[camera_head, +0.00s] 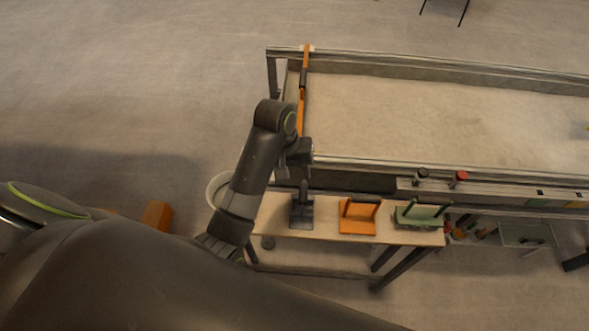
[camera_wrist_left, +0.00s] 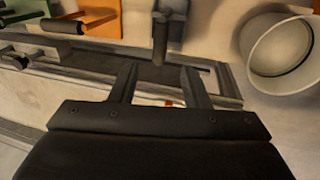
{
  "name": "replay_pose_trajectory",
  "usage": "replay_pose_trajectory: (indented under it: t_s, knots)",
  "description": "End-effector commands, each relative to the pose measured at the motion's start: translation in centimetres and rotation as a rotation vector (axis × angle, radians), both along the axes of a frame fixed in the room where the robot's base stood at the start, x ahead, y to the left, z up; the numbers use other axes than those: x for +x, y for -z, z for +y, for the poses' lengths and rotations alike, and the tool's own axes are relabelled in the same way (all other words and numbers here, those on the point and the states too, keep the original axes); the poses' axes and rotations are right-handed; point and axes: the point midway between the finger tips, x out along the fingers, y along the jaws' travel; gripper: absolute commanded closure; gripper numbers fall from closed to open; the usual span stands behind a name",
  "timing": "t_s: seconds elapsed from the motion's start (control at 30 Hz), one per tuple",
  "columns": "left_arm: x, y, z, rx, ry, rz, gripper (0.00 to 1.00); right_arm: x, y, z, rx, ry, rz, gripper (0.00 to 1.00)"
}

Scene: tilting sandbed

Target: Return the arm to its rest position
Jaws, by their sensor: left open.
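My left arm rises from the lower left in the head view, bends at the elbow and ends over the near left corner of the sandbed (camera_head: 430,115). My left gripper (camera_head: 302,156) is small and dark there. In the left wrist view its two fingers (camera_wrist_left: 160,88) stand apart with nothing between their tips. A dark grey tool (camera_head: 302,212) with an upright handle lies on the narrow side table (camera_head: 325,233), just below the gripper in the picture. Its handle (camera_wrist_left: 160,40) shows beyond the fingers in the wrist view. My right gripper is not in view.
An orange tool (camera_head: 357,217) and a green tool (camera_head: 422,216) lie along the side table. A white bucket (camera_head: 213,190) is left of the table, partly behind my arm. Black and red knobs (camera_head: 461,176) stand on the sandbed's near rail. Floor at the upper left is clear.

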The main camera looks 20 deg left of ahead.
Motion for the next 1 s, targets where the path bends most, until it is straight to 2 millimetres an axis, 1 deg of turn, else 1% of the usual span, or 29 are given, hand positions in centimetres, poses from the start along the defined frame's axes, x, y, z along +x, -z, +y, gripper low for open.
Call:
replay_pose_trajectory:
  t_s: [0.17,0.57,0.67,0.77,0.83,0.97,1.0]
  knots:
    - [0.0,-0.3,0.1,0.001,0.000,0.001,0.57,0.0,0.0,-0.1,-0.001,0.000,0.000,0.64]
    - [0.0,-0.3,0.1,0.001,0.000,0.001,0.57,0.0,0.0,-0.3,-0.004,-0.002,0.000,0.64]
    - [-0.4,0.0,0.4,0.004,-0.001,-0.003,0.57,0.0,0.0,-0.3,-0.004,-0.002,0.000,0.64]
    - [-1.8,0.9,1.5,0.018,-0.002,-0.020,0.57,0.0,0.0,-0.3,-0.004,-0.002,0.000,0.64]
    - [-3.5,1.8,3.0,0.039,-0.001,-0.042,0.57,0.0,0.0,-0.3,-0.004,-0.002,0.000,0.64]
    - [-7.9,3.3,6.1,0.100,0.013,-0.095,0.57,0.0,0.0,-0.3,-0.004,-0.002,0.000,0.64]
    - [-9.3,3.5,7.1,0.122,0.021,-0.113,0.57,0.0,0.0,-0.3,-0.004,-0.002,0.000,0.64]
